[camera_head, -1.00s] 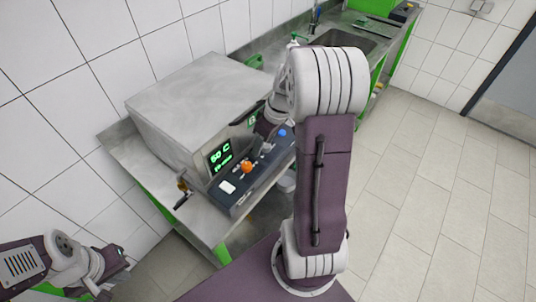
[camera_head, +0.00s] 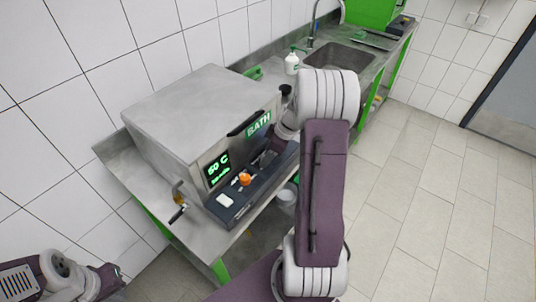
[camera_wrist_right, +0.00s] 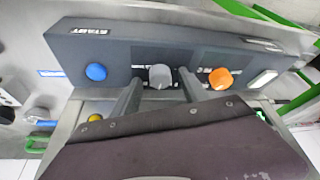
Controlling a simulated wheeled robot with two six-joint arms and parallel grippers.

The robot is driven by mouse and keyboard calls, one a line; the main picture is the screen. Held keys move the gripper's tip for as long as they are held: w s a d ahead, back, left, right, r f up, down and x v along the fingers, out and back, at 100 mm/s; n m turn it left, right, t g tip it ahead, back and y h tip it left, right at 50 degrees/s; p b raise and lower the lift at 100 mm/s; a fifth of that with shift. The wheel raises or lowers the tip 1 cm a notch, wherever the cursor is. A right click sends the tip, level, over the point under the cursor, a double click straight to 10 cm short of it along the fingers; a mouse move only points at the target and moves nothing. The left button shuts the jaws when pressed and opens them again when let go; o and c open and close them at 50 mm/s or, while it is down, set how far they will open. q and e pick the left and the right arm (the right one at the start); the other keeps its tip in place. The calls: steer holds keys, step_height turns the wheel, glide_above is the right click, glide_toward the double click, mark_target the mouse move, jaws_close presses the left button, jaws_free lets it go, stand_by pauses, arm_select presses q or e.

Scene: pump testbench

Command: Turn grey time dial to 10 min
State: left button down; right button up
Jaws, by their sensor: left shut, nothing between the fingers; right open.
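The grey time dial (camera_wrist_right: 159,75) is on the dark control panel (camera_wrist_right: 120,52) in the right wrist view, between a blue knob (camera_wrist_right: 96,72) and an orange knob (camera_wrist_right: 220,78). My right gripper (camera_wrist_right: 160,84) is open, with one finger on each side of the grey dial. I cannot tell whether the fingers touch it. In the head view my right arm covers most of that gripper and the blue knob; the orange knob (camera_head: 245,179) shows there. My left gripper (camera_head: 112,280) is shut and empty at the lower left, far from the panel.
The bath unit (camera_head: 195,110) stands on a steel bench with a green display (camera_head: 217,168) reading about 50 C; its lower line is too small to read. A crank handle (camera_head: 178,212) sticks out at its left. A soap bottle (camera_head: 292,62) and sink (camera_head: 338,62) are further back.

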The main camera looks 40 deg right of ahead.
steer(key=shift+f, duration=0.1)
jaws_close()
steer(key=shift+a+f+m+b, duration=0.1)
steer(key=shift+a+m+b, duration=0.05)
steer(key=shift+m+b, duration=0.6)
steer(key=shift+m+t+h+b, duration=0.3)
steer(key=shift+m+h+b, duration=0.15)
steer(key=shift+m, duration=0.2)
steer(key=shift+a+m+h, duration=0.1)
steer(key=shift+m+h, duration=0.15)
steer(key=shift+m, duration=0.45)
steer(key=shift+m+h, duration=0.4)
steer(key=shift+m, duration=0.5)
jaws_free()
